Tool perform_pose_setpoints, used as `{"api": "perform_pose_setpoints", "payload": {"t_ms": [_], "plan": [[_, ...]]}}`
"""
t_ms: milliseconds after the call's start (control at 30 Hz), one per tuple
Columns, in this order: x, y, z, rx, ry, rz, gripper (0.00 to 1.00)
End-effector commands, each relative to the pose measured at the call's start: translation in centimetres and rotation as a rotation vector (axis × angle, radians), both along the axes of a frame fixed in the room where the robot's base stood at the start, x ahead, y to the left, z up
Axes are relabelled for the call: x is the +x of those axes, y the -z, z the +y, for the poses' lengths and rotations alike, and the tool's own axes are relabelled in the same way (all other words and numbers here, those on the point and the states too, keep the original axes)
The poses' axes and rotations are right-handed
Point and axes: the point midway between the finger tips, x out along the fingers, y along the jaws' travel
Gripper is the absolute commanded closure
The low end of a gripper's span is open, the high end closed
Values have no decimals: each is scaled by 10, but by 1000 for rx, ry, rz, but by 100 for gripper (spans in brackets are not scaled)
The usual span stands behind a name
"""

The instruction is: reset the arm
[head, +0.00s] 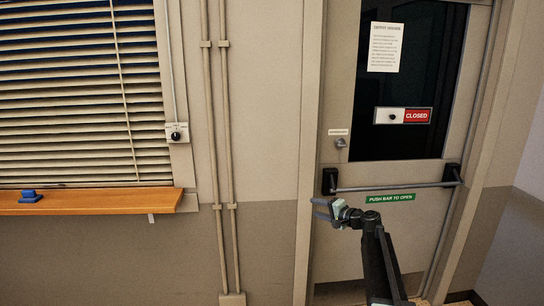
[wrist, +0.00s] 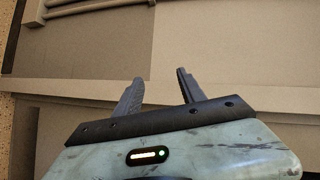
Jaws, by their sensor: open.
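My gripper (head: 318,208) is in front of the door, below the left end of the push bar, with the arm reaching up from the bottom right of the head view. It points left. In the wrist view my gripper (wrist: 156,82) shows its two dark fingers spread apart with nothing between them. Beyond the fingers is the beige frame and wall, apart from them as far as I can tell.
The door (head: 337,236) has a push bar (head: 395,187), a green sign (head: 390,198) and a closed slider sign (head: 403,116). Left are wall pipes (head: 222,130), a key switch (head: 177,133), blinds (head: 70,90) and an orange sill (head: 110,201) holding a blue object (head: 30,196).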

Motion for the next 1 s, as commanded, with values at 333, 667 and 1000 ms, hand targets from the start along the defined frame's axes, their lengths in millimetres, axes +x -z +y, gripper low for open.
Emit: {"api": "perform_pose_setpoints", "payload": {"t_ms": [333, 667, 1000], "plan": [[-251, 91, 141, -710, -471, 288, 53], [-390, 138, 36, -1183, -601, 658, 53], [-396, 139, 25, -1195, -617, 701, 53]]}}
